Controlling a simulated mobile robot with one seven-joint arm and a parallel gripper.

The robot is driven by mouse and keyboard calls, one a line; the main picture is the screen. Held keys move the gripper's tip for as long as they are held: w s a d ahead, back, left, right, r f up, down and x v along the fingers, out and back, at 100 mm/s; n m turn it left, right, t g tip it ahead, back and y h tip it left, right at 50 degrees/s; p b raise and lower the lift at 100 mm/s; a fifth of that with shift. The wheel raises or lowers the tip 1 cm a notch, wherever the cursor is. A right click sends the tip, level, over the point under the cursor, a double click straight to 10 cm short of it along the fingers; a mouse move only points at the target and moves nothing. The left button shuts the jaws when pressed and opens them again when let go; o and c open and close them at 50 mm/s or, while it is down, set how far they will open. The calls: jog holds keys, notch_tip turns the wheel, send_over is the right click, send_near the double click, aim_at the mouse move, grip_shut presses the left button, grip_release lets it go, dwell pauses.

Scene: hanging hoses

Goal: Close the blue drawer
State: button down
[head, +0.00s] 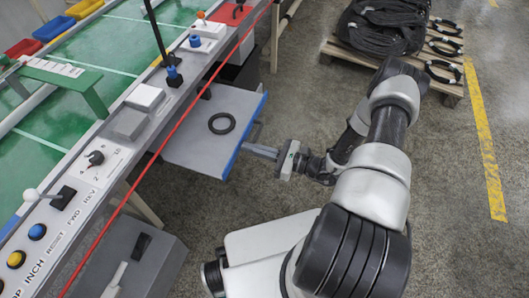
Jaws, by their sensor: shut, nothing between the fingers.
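The blue drawer (190,139) is pulled out from under the workbench, with a grey interior and a blue front edge facing right. A black ring (221,123) lies inside it. My gripper (250,149) is shut and empty, reaching in from the right with its fingertips at the drawer's blue front edge. I cannot tell whether the fingertips touch the front. A thin grey handle shows on the front, just above my fingers.
The bench carries a control panel with a rotary knob (95,158) and several buttons. A red hose (172,134) runs diagonally along the bench edge, crossing over the drawer. A grey box (133,262) stands at the lower left. A pallet with black coils (388,27) is at the upper right.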

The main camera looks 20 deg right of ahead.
aim_at(192, 135)
jog(key=shift+w+a, duration=0.25)
jog(key=shift+a, duration=0.1)
jog(key=b+x, duration=0.2)
jog(key=x, duration=1.8)
jog(key=shift+w+a+f, duration=0.1)
jog(key=shift+w+a, duration=0.1)
jog(key=shift+a, duration=0.15)
jog(key=shift+w+a+b, duration=0.3)
jog(key=shift+a, duration=0.1)
jog(key=shift+w+r, duration=0.1)
jog(key=shift+r, duration=0.1)
jog(key=shift+a, duration=0.15)
